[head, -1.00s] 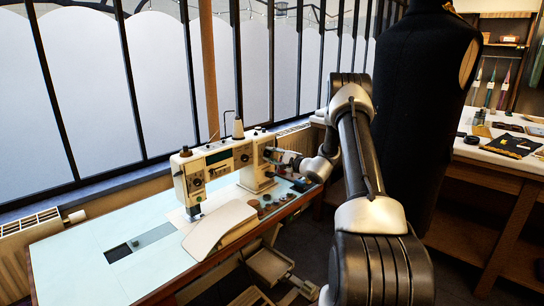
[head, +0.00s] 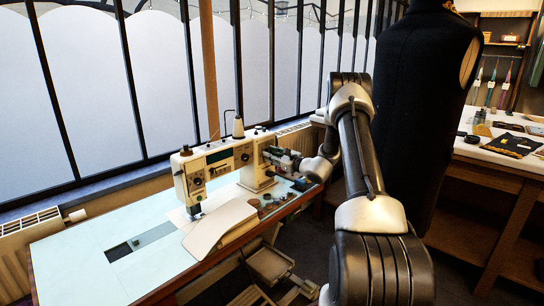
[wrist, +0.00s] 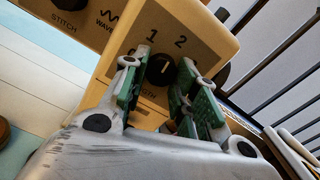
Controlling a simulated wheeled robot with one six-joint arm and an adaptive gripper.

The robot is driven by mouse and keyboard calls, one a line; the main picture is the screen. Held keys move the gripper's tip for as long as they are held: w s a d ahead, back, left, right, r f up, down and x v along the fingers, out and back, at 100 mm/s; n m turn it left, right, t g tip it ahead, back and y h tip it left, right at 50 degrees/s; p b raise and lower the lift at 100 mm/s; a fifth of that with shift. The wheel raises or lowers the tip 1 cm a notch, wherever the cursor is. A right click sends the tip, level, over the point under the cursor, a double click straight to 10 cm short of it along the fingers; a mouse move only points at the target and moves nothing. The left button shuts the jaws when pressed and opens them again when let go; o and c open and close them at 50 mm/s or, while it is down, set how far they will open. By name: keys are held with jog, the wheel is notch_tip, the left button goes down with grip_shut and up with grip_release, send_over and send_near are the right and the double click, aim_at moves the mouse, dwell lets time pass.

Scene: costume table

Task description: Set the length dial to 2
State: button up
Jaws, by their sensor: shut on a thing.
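The sewing machine (head: 217,160) is cream coloured and stands on a pale table. The length dial (wrist: 160,72) is a round black knob with a white mark on the machine's end panel. The numbers 1 and 2 are printed above it. The mark points upward, roughly between 1 and 2. My gripper (wrist: 161,68) is shut on the dial, with a green pad on each side. The lower part of the label is partly hidden by the fingers. In the head view my gripper (head: 272,155) is at the machine's right end, and the dial cannot be made out.
A stitch knob (wrist: 70,3) and a wave symbol are on the neighbouring face. Small round items (head: 268,199) lie on the table below my gripper. A black dress form (head: 415,110) stands close to the right of my arm. The table's left part is mostly clear.

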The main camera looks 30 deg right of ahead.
jog(key=shift+f+m, duration=0.1)
jog(key=shift+m, duration=0.4)
jog(key=shift+s, duration=0.1)
jog(key=o, duration=1)
jog(key=v, duration=1.2)
